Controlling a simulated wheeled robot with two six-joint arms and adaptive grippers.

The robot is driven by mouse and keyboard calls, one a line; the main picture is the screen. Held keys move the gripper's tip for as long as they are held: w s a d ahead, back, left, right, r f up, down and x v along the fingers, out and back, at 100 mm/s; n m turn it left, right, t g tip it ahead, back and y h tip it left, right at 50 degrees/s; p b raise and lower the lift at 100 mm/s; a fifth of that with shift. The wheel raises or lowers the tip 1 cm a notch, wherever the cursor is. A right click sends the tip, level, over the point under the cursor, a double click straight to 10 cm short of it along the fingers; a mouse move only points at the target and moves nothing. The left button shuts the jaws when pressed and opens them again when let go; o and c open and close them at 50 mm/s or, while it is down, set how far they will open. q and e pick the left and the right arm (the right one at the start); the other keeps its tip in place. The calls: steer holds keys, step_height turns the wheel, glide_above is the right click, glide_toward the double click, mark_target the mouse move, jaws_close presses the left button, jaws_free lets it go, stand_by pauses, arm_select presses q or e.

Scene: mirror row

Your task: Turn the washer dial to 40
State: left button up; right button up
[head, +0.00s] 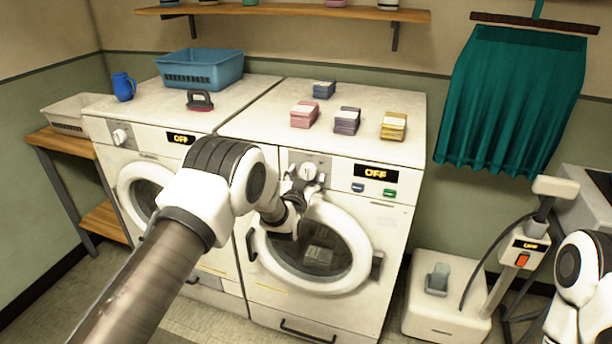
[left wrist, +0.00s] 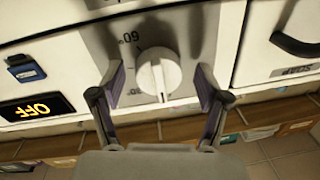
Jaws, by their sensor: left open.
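The right-hand white machine (head: 345,205) has a round white dial (head: 309,171) on a grey plate, left of a display (head: 376,172) reading OFF. My left gripper (head: 301,184) is at this dial. In the left wrist view my left gripper (left wrist: 159,75) is open, with one finger on each side of the dial (left wrist: 158,72) and a gap showing on both sides. My right gripper is out of view.
A blue button (head: 358,187) and a green button (head: 390,192) sit below the right display. A blue basket (head: 200,70), a blue jug (head: 123,87) and several small packs stand on the machine tops. A white floor unit (head: 445,300) stands at right.

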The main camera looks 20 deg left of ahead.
arm_select(q)
steer(key=shift+s+d+r, duration=0.1)
steer(key=shift+d, duration=0.05)
steer(key=c, duration=1.2)
steer(key=shift+o, duration=0.2)
